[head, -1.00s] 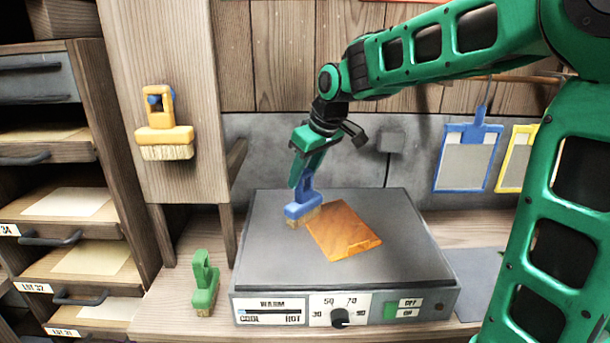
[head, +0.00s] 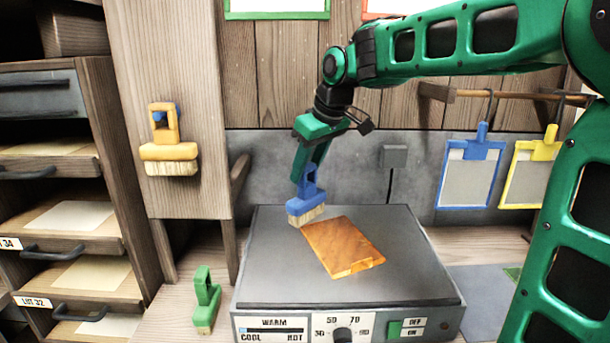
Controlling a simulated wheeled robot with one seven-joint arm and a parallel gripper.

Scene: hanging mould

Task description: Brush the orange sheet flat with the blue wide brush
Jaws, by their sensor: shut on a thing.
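The orange sheet (head: 340,243) lies on the grey top of the warming plate (head: 400,285). Its near edge looks curled or folded up; the rest looks nearly flat. My gripper (head: 310,166) is shut on the blue wide brush (head: 306,207). The brush is upright, with its pale bristles pointing down, just beyond the sheet's far left corner. I cannot tell whether the bristles touch the plate or the sheet.
A yellow brush (head: 169,151) hangs on the wooden post at left. A green brush (head: 206,300) stands left of the plate. Blue (head: 468,174) and yellow (head: 530,174) framed moulds hang from a rail at right. Drawers with pale sheets (head: 75,217) stand at far left.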

